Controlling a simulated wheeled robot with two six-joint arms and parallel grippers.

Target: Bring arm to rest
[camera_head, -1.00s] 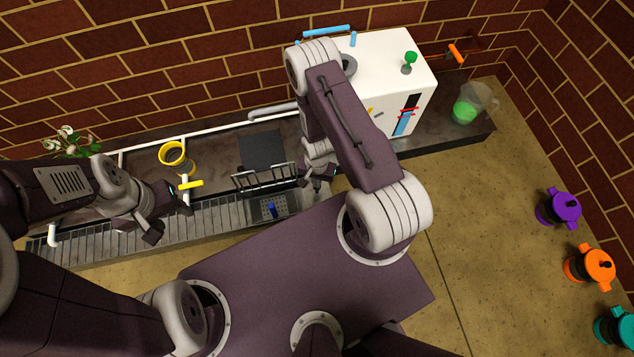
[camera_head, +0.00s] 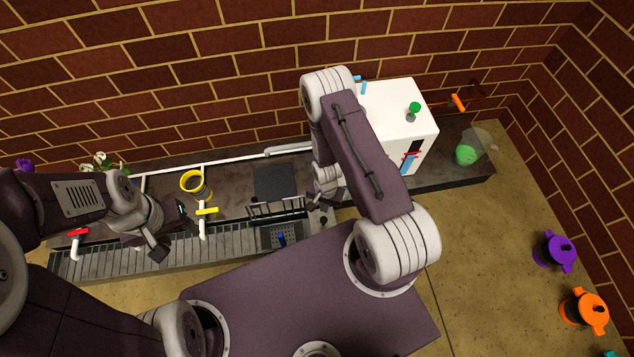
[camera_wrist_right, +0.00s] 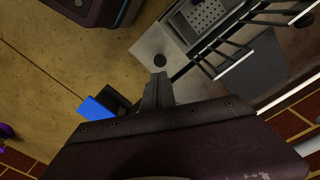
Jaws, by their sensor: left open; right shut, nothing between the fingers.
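My left gripper (camera_head: 171,233) is open over the front grating of the counter, left of a tap with a yellow handle (camera_head: 207,211). Nothing shows between its fingers. My right gripper (camera_head: 323,203) hangs from the folded right arm, just right of the dark wire rack (camera_head: 278,212). In the right wrist view its fingers (camera_wrist_right: 158,92) are together and empty, apart from the rack (camera_wrist_right: 222,45). The right arm hides part of the white box behind it.
A white box (camera_head: 400,115) with a green knob (camera_head: 414,108) stands on the counter at right. A yellow ring (camera_head: 192,182) and a dark square plate (camera_head: 273,182) lie left of it. Purple (camera_head: 554,251) and orange (camera_head: 584,311) pots are at far right. The floor between is clear.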

